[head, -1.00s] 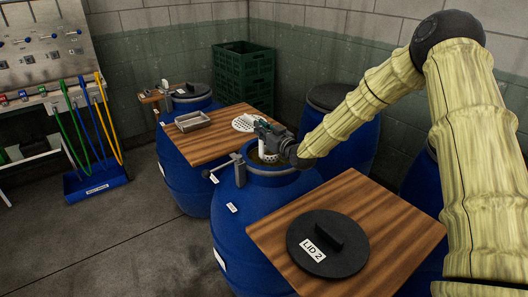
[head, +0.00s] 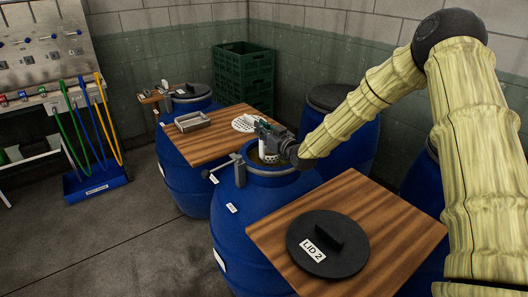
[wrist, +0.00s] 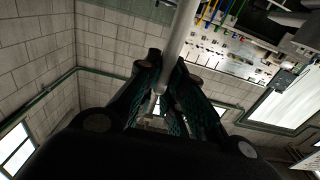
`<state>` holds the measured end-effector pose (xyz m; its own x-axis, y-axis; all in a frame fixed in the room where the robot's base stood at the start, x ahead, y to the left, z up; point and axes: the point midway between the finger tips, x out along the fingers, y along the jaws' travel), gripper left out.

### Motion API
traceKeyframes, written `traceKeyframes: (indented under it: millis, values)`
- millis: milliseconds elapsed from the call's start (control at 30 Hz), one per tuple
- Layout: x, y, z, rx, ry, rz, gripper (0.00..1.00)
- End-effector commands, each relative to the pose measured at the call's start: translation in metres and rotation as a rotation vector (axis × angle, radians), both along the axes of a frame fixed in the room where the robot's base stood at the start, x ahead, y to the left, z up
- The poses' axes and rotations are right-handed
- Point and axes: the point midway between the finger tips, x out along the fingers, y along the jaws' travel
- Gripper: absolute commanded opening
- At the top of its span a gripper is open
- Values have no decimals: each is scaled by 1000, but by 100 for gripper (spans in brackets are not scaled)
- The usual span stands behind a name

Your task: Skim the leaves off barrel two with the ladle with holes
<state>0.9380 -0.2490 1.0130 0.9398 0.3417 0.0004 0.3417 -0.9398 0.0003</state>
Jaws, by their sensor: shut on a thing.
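Barrel two (head: 240,228) is the open blue barrel in the middle of the head view, with a brownish surface just visible inside its mouth. My gripper (head: 268,141) is over that mouth. It is shut on a pale handle (wrist: 180,40), seen between the fingers in the wrist view. A white piece with holes (head: 269,156), apparently the ladle's bowl, shows below the gripper at the mouth; I cannot tell how deep it sits. Lid 2 (head: 326,262), black, lies on the front wooden board. Leaves cannot be made out.
A front wooden board (head: 395,222) and a rear wooden board (head: 190,148) flank the mouth. The rear one carries a metal tray (head: 193,122) and a white perforated disc (head: 243,123). A clamp-like bracket (head: 239,172) stands on the barrel's left rim. Green crates (head: 243,80) stand behind.

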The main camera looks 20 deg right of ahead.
Motion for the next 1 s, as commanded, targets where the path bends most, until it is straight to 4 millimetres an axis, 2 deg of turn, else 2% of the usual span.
traceKeyframes:
  millis: [700, 1000]
  values:
    - [-25, -9, 0, 0, 0, 0, 0]
    - [-29, -11, 0, 0, 0, 0, 0]
